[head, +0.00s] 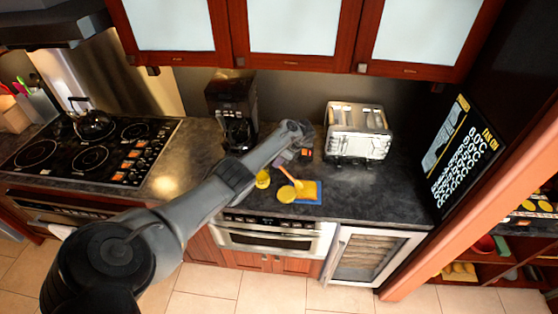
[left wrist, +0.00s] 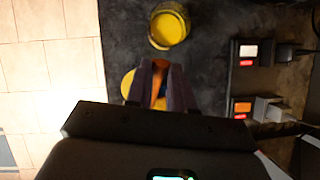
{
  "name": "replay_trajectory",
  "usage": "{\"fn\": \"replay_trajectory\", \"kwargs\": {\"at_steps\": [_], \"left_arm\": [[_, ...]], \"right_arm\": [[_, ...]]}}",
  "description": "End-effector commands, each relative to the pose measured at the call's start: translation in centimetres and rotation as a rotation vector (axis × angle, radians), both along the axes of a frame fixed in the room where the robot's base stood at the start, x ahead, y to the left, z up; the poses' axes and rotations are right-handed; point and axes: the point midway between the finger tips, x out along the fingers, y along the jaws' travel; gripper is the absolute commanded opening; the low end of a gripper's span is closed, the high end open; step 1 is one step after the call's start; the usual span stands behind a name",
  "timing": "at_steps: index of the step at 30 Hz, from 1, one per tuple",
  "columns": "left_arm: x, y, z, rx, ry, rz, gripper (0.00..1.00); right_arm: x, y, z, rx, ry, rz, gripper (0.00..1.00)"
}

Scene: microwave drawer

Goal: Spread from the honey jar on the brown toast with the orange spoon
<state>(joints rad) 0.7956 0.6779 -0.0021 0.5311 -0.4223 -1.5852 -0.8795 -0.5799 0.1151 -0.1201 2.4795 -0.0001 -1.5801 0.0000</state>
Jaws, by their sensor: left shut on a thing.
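My left gripper (head: 283,160) is above the counter between the coffee maker and the toaster. In the left wrist view its two fingers (left wrist: 161,82) are shut on the orange spoon (left wrist: 159,92). In the head view the spoon (head: 289,176) slants down toward the toast (head: 308,190), which looks yellow-orange and lies on a blue board (head: 316,202). I cannot tell whether the spoon touches it. The yellow honey jar (head: 262,179) stands left of the board and also shows in the left wrist view (left wrist: 170,27). My right gripper is out of view.
A yellow round thing (head: 287,194) sits by the toast's left edge. A silver toaster (head: 358,130) stands behind at right, and a black coffee maker (head: 232,105) behind at left. The stove (head: 90,150) is further left. Counter right of the board is clear.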

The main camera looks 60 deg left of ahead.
Motion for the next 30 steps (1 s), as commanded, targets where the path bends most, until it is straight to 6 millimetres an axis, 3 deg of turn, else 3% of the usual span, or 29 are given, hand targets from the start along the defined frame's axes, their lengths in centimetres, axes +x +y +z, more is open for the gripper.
{"fn": "replay_trajectory", "kwargs": {"at_steps": [30], "left_arm": [[-0.01,0.00,-0.99,0.000,0.000,0.000,0.00]], "right_arm": [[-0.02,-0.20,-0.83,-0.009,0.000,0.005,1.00]]}}
